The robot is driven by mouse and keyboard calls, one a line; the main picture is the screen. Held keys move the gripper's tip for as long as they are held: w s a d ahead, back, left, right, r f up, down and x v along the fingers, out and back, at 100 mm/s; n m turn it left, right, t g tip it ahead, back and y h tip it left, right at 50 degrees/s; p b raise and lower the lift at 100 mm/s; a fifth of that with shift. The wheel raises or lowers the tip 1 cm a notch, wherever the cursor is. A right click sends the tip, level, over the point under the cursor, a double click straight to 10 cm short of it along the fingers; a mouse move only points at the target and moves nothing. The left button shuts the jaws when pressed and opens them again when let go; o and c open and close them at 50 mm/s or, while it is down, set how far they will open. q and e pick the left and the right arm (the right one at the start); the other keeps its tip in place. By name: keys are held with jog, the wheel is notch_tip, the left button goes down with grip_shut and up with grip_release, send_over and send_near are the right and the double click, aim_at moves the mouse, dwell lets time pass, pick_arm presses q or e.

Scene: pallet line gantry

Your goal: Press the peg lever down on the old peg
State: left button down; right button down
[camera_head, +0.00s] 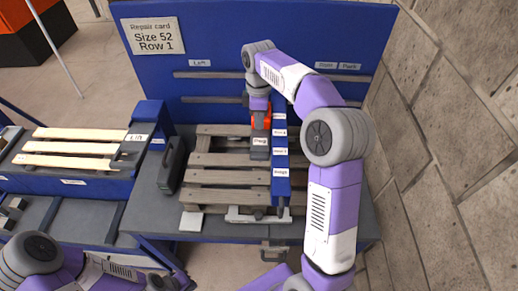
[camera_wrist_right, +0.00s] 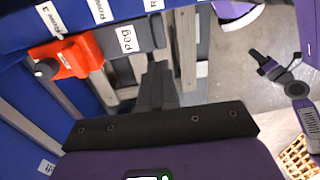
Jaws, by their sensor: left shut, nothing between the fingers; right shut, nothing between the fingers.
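The grey block labelled Peg (camera_head: 260,153) sits beside the blue gantry beam (camera_head: 281,160) over the pallet; it also shows in the right wrist view (camera_wrist_right: 146,36). An orange part (camera_wrist_right: 68,58) with a dark knob adjoins it. My right gripper (camera_wrist_right: 159,68) is shut and empty, its tips close to the Peg block; I cannot tell whether they touch. In the head view it is mostly hidden by the orange part and my arm. The old peg cannot be made out. My left gripper (camera_head: 168,282) is low at the left, clear of the pallet, shut and empty.
A worn grey pallet (camera_head: 215,177) lies on the bench under the beam. A dark case (camera_head: 171,165) stands at its left. A side table (camera_head: 72,180) holds pale planks (camera_head: 75,147). A blue back panel (camera_head: 225,40) carries a repair card (camera_head: 152,35). A stone wall (camera_head: 450,140) bounds the right.

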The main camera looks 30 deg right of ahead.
aim_at(259, 155)
pick_arm(q)
jog(key=shift+f+b, duration=0.6)
jog(key=shift+f, duration=0.1)
pick_arm(e)
jog(key=f, duration=0.8)
jog(key=s+f, duration=0.1)
jog(key=f, duration=0.3)
jog(key=shift+a+f, duration=0.2)
jog(key=shift+f, duration=0.1)
